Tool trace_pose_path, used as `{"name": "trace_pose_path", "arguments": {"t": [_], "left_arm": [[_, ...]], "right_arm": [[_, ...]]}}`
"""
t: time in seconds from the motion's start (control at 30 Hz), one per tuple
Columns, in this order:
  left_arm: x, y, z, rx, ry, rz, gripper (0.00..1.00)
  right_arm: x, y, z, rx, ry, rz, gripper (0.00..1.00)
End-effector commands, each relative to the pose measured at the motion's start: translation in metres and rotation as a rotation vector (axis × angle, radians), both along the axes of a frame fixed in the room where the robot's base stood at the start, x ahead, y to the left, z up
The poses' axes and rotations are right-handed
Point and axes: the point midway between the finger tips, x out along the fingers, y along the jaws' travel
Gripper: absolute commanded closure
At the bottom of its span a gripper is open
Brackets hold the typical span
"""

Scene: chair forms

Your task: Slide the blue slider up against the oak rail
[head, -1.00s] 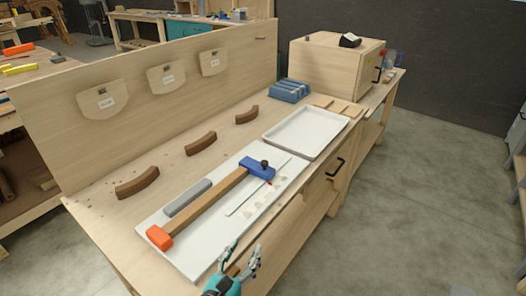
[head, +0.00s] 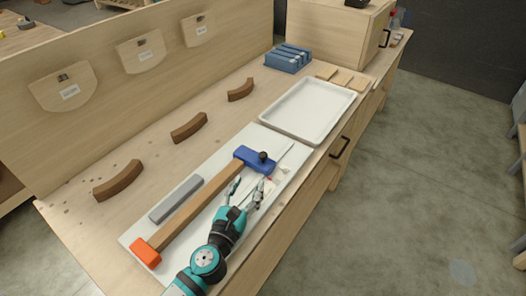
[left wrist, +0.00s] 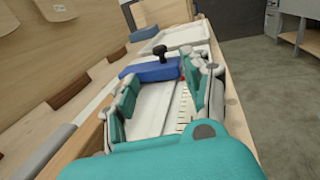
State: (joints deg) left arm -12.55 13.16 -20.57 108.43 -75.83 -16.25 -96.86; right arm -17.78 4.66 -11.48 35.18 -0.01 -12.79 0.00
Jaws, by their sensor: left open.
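The blue slider (head: 249,158) with a black knob (head: 263,156) lies on the white board (head: 187,221), at the far end of the brown oak rail (head: 200,198). An orange block (head: 145,252) is at the rail's near end. I cannot tell whether slider and rail touch. My left gripper (head: 247,188) is open and empty, just short of the slider on its near right side. In the left wrist view, the slider (left wrist: 149,73) lies beyond the open fingers (left wrist: 168,95), apart from them. My right gripper is not in view.
A grey bar (head: 176,198) lies left of the rail. A white tray (head: 347,96) stands beyond the board. Brown curved pieces (head: 188,128) lie along the left, before the upright wooden panel (head: 90,50). Blue blocks (head: 287,60) and a wooden cabinet (head: 335,28) are farther back.

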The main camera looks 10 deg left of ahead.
Motion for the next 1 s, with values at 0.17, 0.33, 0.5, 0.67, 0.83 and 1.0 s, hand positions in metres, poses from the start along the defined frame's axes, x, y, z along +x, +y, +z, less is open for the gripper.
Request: {"name": "trace_pose_path", "arguments": {"t": [0.17, 0.33, 0.5, 0.67, 0.83, 1.0], "left_arm": [[0.042, -0.005, 0.004, 0.0, -0.003, 0.0, 0.51], [0.078, -0.01, 0.002, 0.0, -0.002, 0.001, 0.51], [0.105, -0.014, 0.001, -0.001, -0.002, 0.0, 0.51], [0.119, -0.015, 0.0, 0.0, 0.0, 0.001, 0.51], [0.123, -0.016, 0.001, 0.0, 0.0, 0.0, 0.51], [0.123, -0.016, 0.001, 0.0, 0.0, 0.0, 0.51]], "right_arm": [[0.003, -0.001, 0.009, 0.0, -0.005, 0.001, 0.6], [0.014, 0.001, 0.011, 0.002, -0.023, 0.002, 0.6], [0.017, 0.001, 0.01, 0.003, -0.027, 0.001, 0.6], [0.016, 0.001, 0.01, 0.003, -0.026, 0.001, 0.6], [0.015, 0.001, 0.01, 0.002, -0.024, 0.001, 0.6], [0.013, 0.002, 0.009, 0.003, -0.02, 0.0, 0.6]]}}
